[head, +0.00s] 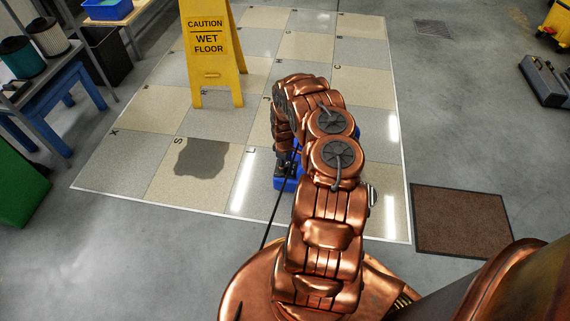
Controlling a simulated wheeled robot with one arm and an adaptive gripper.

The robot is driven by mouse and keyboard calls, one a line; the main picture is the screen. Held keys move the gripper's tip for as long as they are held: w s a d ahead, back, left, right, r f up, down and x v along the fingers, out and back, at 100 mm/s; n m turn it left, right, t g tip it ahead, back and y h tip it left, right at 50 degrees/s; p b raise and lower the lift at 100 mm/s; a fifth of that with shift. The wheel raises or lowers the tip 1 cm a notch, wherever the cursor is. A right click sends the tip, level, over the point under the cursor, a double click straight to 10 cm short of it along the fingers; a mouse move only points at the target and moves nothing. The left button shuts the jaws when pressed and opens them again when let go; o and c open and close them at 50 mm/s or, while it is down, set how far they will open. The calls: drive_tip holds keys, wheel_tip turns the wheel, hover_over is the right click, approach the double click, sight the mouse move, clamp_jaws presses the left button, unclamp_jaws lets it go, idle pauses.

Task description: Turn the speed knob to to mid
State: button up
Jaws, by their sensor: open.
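A blue machine (287,183) shows in part behind my copper arm in the head view. It stands on the tiled floor, and a dark cable runs down from it toward my base. More blue shows at the right edge of my arm. The speed knob cannot be made out; my arm covers most of the machine. My arm reaches out over the machine and bends down at its far end. My gripper is hidden behind the arm links, so its place relative to the knob does not show.
A yellow wet-floor sign (213,55) stands beyond the machine to the left. A dark wet patch (200,158) lies on the tiles (130,150). A brown mat (460,222) lies at the right. Blue benches and shelving line the left.

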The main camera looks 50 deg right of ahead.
clamp_jaws()
idle(0.3)
drive_tip(key=shift+m, duration=0.3)
drive_tip(key=m+b, duration=0.1)
drive_tip(key=m, duration=0.3)
drive_tip(key=shift+w, duration=0.15)
drive_tip(key=m+p, duration=0.1)
drive_tip(key=m, duration=0.3)
drive_tip(key=shift+r+m+p, duration=0.15)
drive_tip(key=shift+m+p, duration=0.2)
drive_tip(key=shift+m, duration=0.05)
drive_tip(key=m+p, duration=0.2)
drive_tip(key=m, duration=0.1)
drive_tip(key=m+p, duration=0.1)
drive_tip(key=m, duration=0.1)
drive_tip(key=shift+d+g, duration=0.25)
drive_tip(key=shift+g, duration=0.05)
drive_tip(key=m, duration=0.2)
drive_tip(key=m+p, duration=0.1)
drive_tip(key=m, duration=0.2)
drive_tip(key=shift+s+d+p, duration=0.1)
drive_tip(key=shift+s+p, duration=0.1)
drive_tip(key=shift+p, duration=0.1)
drive_tip(key=shift+m, duration=0.3)
